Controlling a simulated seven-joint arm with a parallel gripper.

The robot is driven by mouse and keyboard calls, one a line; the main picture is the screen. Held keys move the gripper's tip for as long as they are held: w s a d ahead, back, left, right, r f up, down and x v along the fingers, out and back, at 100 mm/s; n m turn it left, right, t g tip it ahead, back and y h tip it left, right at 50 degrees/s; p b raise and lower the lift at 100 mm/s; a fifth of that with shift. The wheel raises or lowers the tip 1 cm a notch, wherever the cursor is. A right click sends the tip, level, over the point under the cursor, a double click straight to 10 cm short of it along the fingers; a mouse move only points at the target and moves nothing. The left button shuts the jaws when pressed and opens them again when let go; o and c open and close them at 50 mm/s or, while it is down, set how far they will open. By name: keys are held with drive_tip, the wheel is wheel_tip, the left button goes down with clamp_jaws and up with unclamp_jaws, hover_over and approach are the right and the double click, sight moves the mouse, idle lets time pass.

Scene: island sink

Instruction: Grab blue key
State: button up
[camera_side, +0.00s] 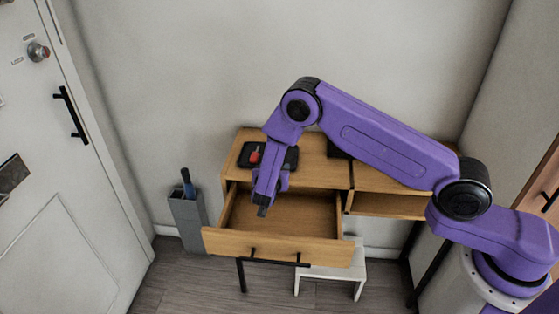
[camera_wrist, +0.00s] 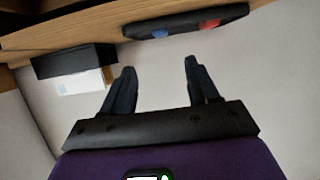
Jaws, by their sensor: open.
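A small blue item (camera_wrist: 160,33), likely the blue key, lies on a black tray (camera_wrist: 185,25) in the wrist view; its shape is too blurred to make out. A red item (camera_wrist: 208,23) lies to its right on the same tray. In the side view the black tray (camera_side: 284,160) sits on the desk top with the red item (camera_side: 255,157) on it, and my arm hides part of it. My gripper (camera_side: 263,208) hangs just in front of the tray, over the open drawer. In the wrist view my gripper (camera_wrist: 160,66) is open and empty, its fingers apart from the tray.
The pulled-out wooden drawer (camera_side: 228,244) looks empty. A black box (camera_side: 337,147) is on the desk top (camera_side: 314,171). A grey stand (camera_side: 188,220) holding a blue-handled item (camera_side: 188,184) is left of the desk. A white stool (camera_side: 337,272) stands below the drawer.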

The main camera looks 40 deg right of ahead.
drive_tip(key=x, duration=1.2)
drive_tip(key=shift+a+f, duration=0.1)
drive_tip(key=shift+f, duration=0.1)
drive_tip(key=shift+c, duration=0.3)
drive_tip(key=c, duration=1)
